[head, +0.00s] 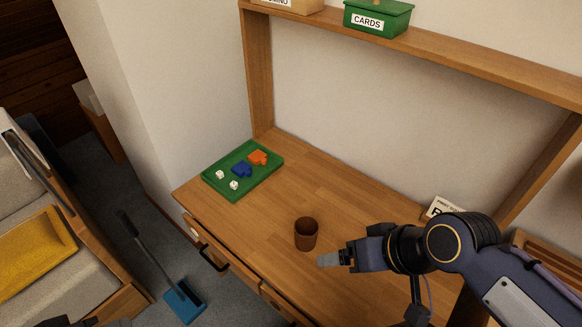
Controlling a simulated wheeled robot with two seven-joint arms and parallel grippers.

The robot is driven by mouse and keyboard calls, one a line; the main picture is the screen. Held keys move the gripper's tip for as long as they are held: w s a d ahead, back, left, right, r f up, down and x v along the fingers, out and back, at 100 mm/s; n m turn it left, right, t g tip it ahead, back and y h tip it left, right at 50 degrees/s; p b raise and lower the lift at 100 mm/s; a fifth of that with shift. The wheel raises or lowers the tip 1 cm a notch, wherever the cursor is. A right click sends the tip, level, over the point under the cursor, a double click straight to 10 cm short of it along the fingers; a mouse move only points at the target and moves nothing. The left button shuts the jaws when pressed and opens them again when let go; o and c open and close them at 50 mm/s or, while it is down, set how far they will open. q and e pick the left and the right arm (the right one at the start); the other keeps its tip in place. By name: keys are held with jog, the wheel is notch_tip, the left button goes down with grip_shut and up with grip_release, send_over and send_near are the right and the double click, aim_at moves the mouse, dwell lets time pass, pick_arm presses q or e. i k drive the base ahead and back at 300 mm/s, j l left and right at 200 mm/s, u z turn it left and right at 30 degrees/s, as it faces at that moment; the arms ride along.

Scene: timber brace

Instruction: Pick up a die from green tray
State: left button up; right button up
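The green tray (228,193) lies at the left end of the wooden desk. Two white dice, one die (220,174) near its left corner and another die (234,185) near its front edge, lie inside it. A blue piece (242,170) and an orange piece (258,157) lie behind them in the tray. My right gripper (322,260) is over the desk, right of the tray and well apart from it, pointing left. Its fingers show side-on, so I cannot tell their opening; nothing visible is held. My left gripper is not clearly visible; only dark parts show at the bottom left edge.
A brown cup (306,234) stands between the tray and my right gripper. A white sign (443,207) stands at the back right. A shelf (430,47) with a green CARDS box (378,18) spans above. A blue dustpan (185,301) is on the floor.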

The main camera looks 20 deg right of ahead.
aim_at(219, 175)
jog(key=i+j+u, duration=0.5)
jog(key=i+j, duration=0.45)
jog(key=i, duration=0.1)
